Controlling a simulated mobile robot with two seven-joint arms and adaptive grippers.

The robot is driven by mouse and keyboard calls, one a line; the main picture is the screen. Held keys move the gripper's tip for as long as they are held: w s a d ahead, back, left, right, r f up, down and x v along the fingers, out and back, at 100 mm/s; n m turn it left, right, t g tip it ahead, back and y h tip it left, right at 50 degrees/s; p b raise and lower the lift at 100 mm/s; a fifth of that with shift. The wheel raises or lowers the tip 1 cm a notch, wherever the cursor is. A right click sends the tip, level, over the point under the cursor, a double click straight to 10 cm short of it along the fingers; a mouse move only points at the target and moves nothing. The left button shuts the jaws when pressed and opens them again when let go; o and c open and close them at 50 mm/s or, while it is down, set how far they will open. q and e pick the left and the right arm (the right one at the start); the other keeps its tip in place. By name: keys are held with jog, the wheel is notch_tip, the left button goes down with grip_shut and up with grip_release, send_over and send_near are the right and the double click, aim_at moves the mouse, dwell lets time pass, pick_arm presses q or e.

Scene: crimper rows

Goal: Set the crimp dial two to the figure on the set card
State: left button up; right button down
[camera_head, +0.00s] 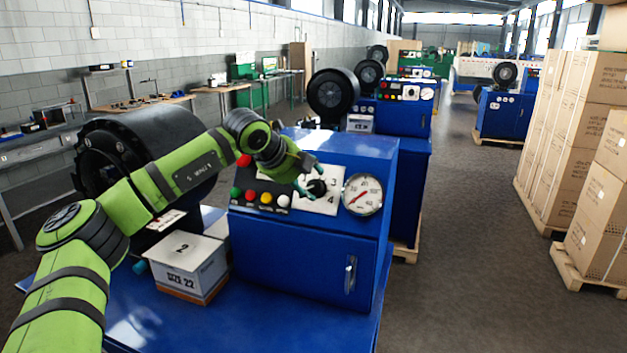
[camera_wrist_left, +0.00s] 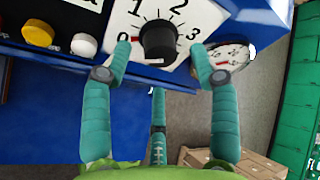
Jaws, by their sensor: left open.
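The black crimp dial (camera_head: 317,188) sits on a white numbered plate (camera_head: 327,205) on the blue crimper. My left gripper (camera_head: 306,180) is at the dial. Its teal fingers (camera_wrist_left: 160,58) are open, one on each side of the dial, with visible gaps, and a third finger is below. A small white card (camera_head: 166,220) lies partly behind my arm; its figure is unreadable.
A pressure gauge (camera_head: 362,194) is right of the dial. Coloured buttons (camera_head: 266,198) are to its left. A box marked SIZE 22 (camera_head: 200,284) stands on the blue ledge. Stacked cartons (camera_head: 565,135) stand across the aisle; the floor between is clear.

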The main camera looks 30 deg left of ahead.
aim_at(313, 186)
pick_arm(q)
jog(key=p+x, duration=0.1)
jog(key=x, duration=0.1)
jog(key=shift+w+f, duration=0.1)
jog(key=shift+w, duration=0.15)
jog(key=shift+w+f, duration=0.35)
jog(key=shift+f, duration=0.05)
jog(key=c, duration=1.1)
jog(key=shift+d, duration=0.1)
